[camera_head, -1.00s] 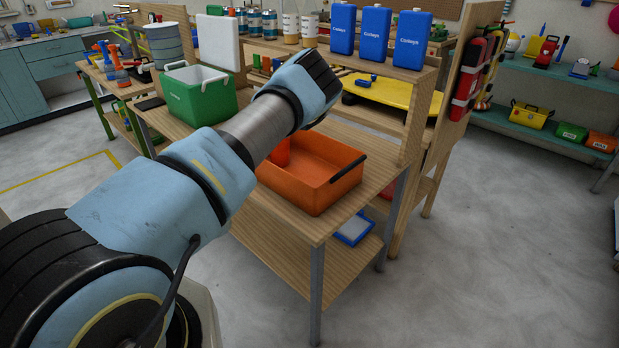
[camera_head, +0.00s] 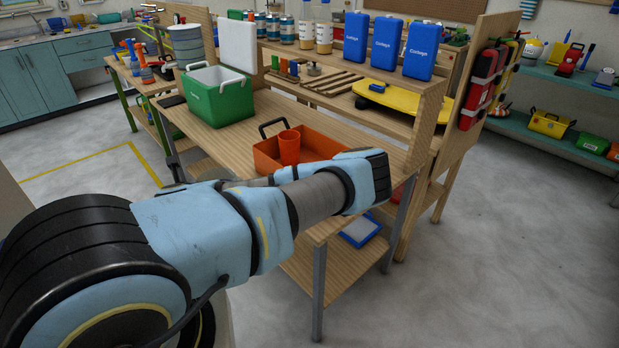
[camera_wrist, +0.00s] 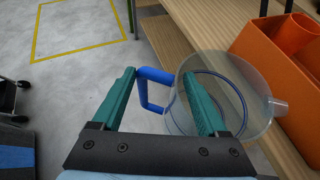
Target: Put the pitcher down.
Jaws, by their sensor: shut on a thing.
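The pitcher (camera_wrist: 232,75) is clear, with a blue handle (camera_wrist: 155,75) and a blue ring. It shows in the wrist view, seen from above, beside the orange bin. My gripper (camera_wrist: 163,77) has its teal fingers on either side of the blue handle and is shut on the pitcher. The pitcher overlaps the wooden bench's front edge in this view; whether its base touches the bench cannot be told.
The wooden workbench (camera_head: 227,143) holds a green cooler (camera_head: 218,97) and an orange bin (camera_head: 265,155) with an orange cup (camera_head: 289,148) inside. Bare bench top lies between the cooler and the bin. Open floor lies in front of the bench.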

